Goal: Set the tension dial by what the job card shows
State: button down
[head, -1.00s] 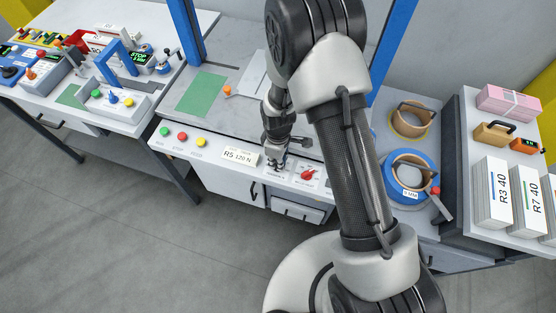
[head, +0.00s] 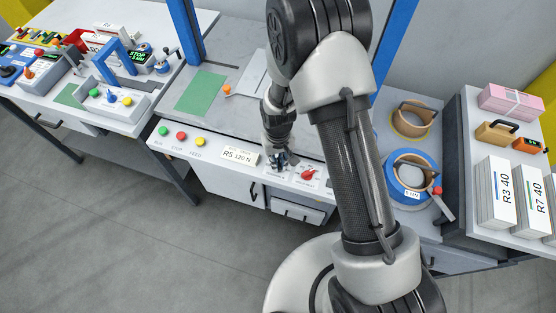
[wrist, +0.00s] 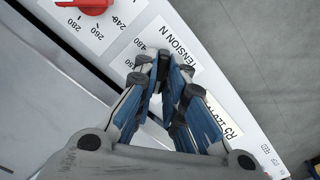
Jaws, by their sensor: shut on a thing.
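The job card (head: 239,156) on the front panel of the middle bench reads R5 120 N. It shows partly in the wrist view (wrist: 222,116), behind a finger. My gripper (head: 279,163) points down at the panel between the card and a red knob. In the wrist view my gripper (wrist: 165,62) is over the dial scale marked TENSION N (wrist: 172,42), shut on the tension dial. The dial's knob and pointer are hidden by the fingers, so I cannot read its setting.
The red knob (head: 308,174) has its own scale and sits right beside my gripper; it also shows in the wrist view (wrist: 84,5). Green (head: 164,131), red (head: 181,136) and yellow (head: 200,142) buttons are left of the card.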

jog(key=m, duration=0.6)
jog(key=shift+m, duration=0.3)
dwell(0.5)
jog(key=c, duration=1.7)
grip_release()
jog(key=shift+o, duration=0.2)
notch_tip(320, 180, up, 12)
jog(key=shift+r, duration=0.1)
